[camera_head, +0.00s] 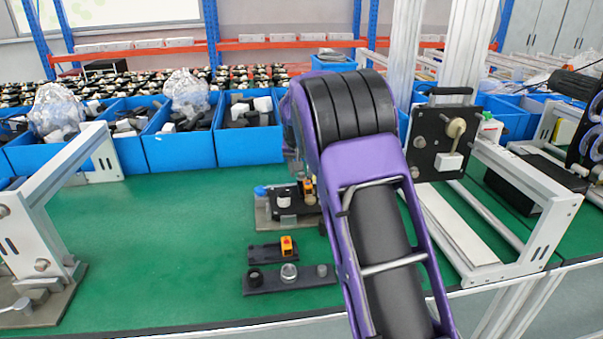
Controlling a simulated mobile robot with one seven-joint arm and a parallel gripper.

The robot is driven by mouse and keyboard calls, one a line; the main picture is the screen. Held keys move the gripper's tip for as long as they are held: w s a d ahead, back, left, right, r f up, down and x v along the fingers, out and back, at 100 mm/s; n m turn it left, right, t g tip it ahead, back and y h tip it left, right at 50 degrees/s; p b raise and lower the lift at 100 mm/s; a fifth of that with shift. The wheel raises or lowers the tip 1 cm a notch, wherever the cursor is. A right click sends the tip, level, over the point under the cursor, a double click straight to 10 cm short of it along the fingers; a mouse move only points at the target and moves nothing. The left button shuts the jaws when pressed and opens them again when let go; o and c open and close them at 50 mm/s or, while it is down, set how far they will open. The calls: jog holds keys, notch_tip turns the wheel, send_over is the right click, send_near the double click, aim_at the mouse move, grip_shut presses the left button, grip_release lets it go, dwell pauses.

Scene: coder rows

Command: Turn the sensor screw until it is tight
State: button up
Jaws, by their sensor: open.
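A black fixture plate (262,281) lies on the green bench, with a round metal knob (289,272) and dark round pieces on it. Farther back, a metal base plate (264,214) carries a black fixture with a white round part (283,198), another orange-yellow piece (307,186) and a blue-ended part (260,191). I cannot tell which part is the sensor screw. My purple arm covers the right side of this fixture. My gripper is hidden behind the arm.
Blue bins (182,147) with black and white parts line the back of the bench. A grey metal frame (45,230) stands at left; another with a black plate (440,138) stands at right. The green bench top (160,250) is clear left of the fixtures.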

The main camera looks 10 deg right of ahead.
jog(key=n+y, duration=0.1)
jog(key=n, duration=0.1)
jog(key=n+y, duration=0.1)
jog(key=n, duration=0.1)
jog(key=shift+d, duration=0.3)
jog(key=shift+n+y+p, duration=0.3)
jog(key=shift+n+p, duration=0.05)
jog(key=shift+n, duration=0.45)
jog(key=shift+a, duration=0.1)
grip_shut()
jog(key=shift+a+m, duration=0.15)
jog(key=shift+m, duration=0.45)
grip_release()
jog(key=shift+m+h, duration=0.3)
jog(key=shift+h, duration=0.1)
